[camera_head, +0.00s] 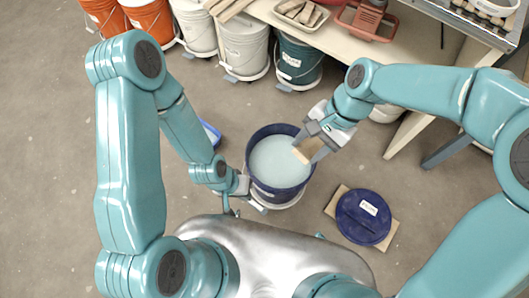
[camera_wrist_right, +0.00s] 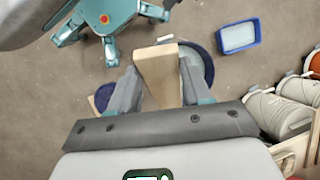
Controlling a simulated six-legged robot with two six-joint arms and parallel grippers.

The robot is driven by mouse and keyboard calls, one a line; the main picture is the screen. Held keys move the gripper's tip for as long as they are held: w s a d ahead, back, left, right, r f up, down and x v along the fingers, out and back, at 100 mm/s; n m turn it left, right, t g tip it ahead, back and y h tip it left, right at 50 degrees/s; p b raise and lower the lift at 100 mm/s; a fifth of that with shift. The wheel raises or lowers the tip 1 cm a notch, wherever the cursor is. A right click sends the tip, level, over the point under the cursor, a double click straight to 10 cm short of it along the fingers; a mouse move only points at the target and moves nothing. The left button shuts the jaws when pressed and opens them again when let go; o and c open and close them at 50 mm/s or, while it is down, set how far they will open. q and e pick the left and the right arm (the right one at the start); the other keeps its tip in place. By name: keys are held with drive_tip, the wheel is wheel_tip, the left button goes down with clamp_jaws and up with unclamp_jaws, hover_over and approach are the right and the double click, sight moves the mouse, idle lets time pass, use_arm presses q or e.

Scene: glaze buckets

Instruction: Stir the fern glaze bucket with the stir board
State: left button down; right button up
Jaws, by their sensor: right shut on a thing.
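An open dark blue bucket (camera_head: 250,167) holds pale blue-green glaze (camera_head: 277,165) and stands on the floor in front of me. No readable name shows on it. My right gripper (camera_head: 318,143) is shut on the wooden stir board (camera_head: 302,154) over the bucket's right side. The board also shows between the fingers in the right wrist view (camera_wrist_right: 160,72), hiding part of the bucket (camera_wrist_right: 201,62). I cannot tell whether its lower end is in the glaze. My left gripper (camera_head: 238,188) is low at the bucket's left side; its fingers are too small to read.
A dark blue lid (camera_head: 363,217) lies on a flat board right of the bucket. A blue tray (camera_head: 209,133) sits to its left. Several closed buckets, including a dark green one (camera_head: 299,62), line the back beside a table (camera_head: 352,48). Floor between is mostly clear.

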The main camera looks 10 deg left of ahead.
drive_tip(key=s+a+m+g+y+b, duration=0.25)
drive_tip(key=s+a+y, duration=0.2)
drive_tip(key=a, duration=0.65)
drive_tip(key=w+d+f+b, duration=0.1)
drive_tip(key=w+f+b, duration=0.2)
drive_tip(key=f, duration=0.5)
drive_tip(key=w+d+f+b, duration=0.1)
drive_tip(key=w+f+b, duration=0.2)
drive_tip(key=f+b, duration=0.2)
drive_tip(key=w+d+f+b, duration=0.1)
drive_tip(key=w+f+b, duration=0.2)
drive_tip(key=f, duration=0.7)
drive_tip(key=shift+w+f+m+t+b, duration=0.35)
drive_tip(key=shift+t+b, duration=0.1)
drive_tip(key=shift+b, duration=0.5)
